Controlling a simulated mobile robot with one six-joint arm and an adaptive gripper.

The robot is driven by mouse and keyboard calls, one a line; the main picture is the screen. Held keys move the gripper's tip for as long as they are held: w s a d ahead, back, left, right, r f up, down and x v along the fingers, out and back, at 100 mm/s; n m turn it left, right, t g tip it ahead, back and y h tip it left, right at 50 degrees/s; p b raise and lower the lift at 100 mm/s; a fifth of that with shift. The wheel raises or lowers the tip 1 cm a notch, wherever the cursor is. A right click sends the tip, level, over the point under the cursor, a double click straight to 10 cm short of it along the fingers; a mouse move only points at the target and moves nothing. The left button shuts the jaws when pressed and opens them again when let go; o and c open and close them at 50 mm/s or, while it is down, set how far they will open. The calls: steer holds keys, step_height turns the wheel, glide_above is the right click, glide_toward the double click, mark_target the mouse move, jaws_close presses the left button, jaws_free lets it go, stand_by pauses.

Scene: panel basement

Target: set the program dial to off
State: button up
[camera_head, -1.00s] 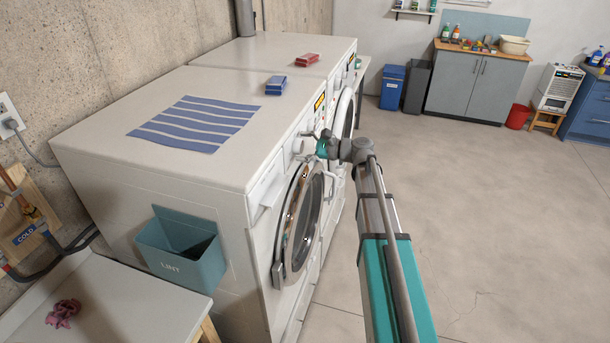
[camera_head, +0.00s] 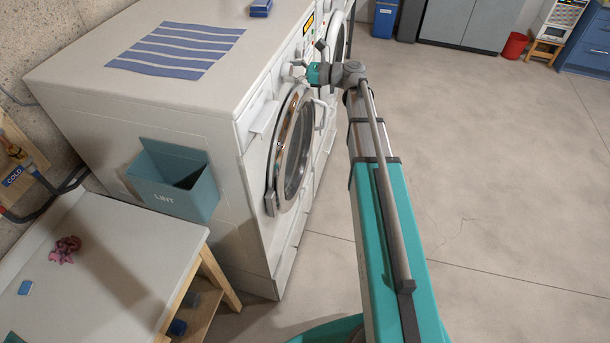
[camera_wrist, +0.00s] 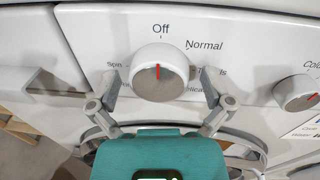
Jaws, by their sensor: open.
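The program dial (camera_wrist: 158,72) is a round white knob with a grey face on the front panel of the nearer washer (camera_head: 150,85). In the wrist view its red line points straight up towards the word Off (camera_wrist: 161,30). Normal is printed to the upper right; other labels are partly hidden by my fingers. My gripper (camera_wrist: 160,84) is open, with one finger on each side of the dial. A gap shows between the fingers and the knob. In the head view my gripper (camera_head: 308,60) is at the top of the washer's front, and the dial is hard to make out.
A second knob (camera_wrist: 297,93) is at the right of the panel, and a drawer handle (camera_wrist: 55,86) at the left. The round door (camera_head: 292,150) is below my gripper. A lint bin (camera_head: 175,180) hangs on the washer's side. The floor at right is clear.

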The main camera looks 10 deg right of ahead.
steer(key=m, duration=0.2)
steer(key=shift+m, duration=0.3)
steer(key=shift+d, duration=0.2)
steer(key=v, duration=1.3)
steer(key=s+a+f+n+g+h+b, duration=0.2)
steer(key=s+a+f+n+g+h, duration=0.1)
steer(key=s+a+f+n+h, duration=0.3)
steer(key=s+a+f+n+g+h+b, duration=0.2)
steer(key=s+a+f+n+g+h, duration=0.2)
steer(key=s+f+n, duration=0.7)
steer(key=shift+a+f+n+g+h, duration=0.3)
steer(key=shift+a+f+n+h, duration=1.15)
steer(key=shift+f, duration=0.8)
steer(key=shift+a, duration=0.25)
